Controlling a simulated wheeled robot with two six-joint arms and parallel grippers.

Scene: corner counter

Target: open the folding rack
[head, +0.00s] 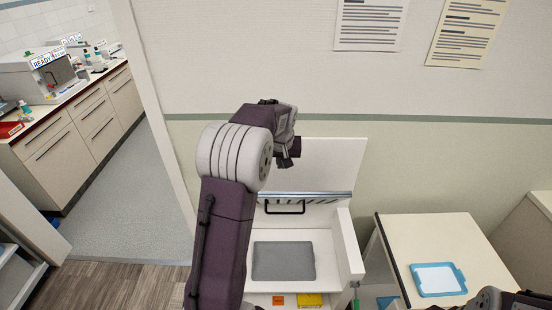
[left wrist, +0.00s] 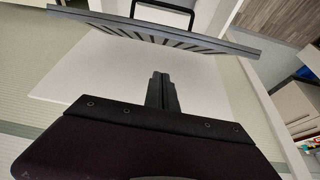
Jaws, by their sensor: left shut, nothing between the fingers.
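The folding rack (head: 325,199) is a grey slatted piece with a black bar handle (head: 284,210), set across the white cabinet under its pale upright back panel. In the left wrist view the rack (left wrist: 165,37) crosses the top of the picture, its dark slots facing the camera and the handle (left wrist: 163,14) at the top edge. My left gripper (head: 290,156) is above the rack in the head view, in front of the back panel. Its fingers (left wrist: 161,93) are shut and empty, apart from the rack and handle.
A grey tray (head: 283,262) lies inside the cabinet below the handle. Orange and yellow items lie on the lower level. A table (head: 440,240) with a blue-rimmed tray (head: 438,279) stands to the right. Free floor (head: 145,190) lies to the left.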

